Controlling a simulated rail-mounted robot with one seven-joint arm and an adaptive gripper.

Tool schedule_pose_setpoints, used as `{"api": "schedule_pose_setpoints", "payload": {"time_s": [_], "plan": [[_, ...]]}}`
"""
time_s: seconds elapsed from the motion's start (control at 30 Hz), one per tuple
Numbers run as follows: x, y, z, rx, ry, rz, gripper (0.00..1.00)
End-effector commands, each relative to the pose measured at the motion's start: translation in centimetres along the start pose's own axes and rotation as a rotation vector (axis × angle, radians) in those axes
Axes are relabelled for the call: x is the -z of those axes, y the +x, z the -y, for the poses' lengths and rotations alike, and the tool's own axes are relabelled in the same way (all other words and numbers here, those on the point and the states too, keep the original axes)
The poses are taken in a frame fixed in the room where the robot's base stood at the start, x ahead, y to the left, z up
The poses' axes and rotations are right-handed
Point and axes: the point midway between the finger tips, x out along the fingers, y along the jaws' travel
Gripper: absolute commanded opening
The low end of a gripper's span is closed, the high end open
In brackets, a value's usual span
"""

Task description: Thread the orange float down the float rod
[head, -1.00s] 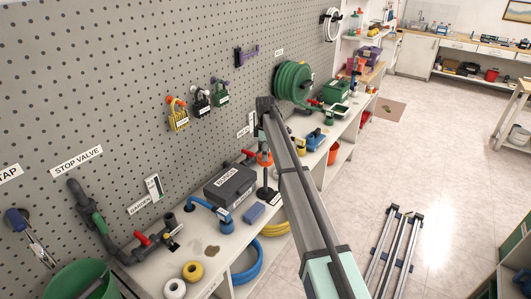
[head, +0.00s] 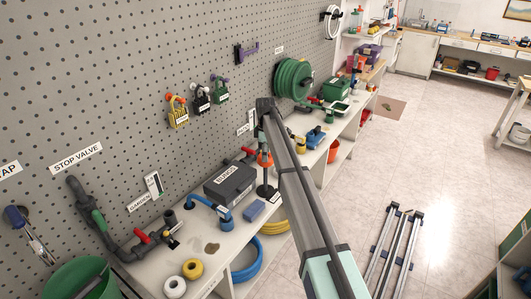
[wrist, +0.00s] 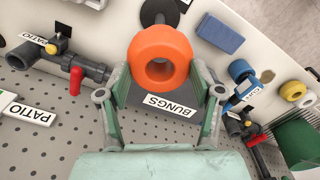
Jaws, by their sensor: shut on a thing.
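The orange float (head: 265,158) is a thick ring. In the wrist view the float (wrist: 184,52) faces me with its round hole showing. My gripper (wrist: 160,82) is shut on it, one finger on each side. In the head view the float is above the round dark base (head: 267,191) of the float rod (head: 264,177), in line with the rod. The base also shows behind the float in the wrist view (wrist: 157,10). The rod's top is hidden, and I cannot tell whether it is inside the hole. My arm partly covers the float.
A dark BUNGS box (head: 230,184) stands close left of the rod on the bench. A blue block (head: 254,210) and blue pipe fitting (head: 224,214) lie in front. The pegboard (head: 130,60) rises behind. The floor on the right is mostly open.

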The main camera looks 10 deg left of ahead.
Motion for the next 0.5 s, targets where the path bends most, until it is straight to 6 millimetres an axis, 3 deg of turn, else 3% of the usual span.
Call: {"api": "schedule_pose_setpoints", "payload": {"time_s": [0.5], "plan": [[0.00,1.05,0.00,0.000,0.000,0.000,0.24]]}}
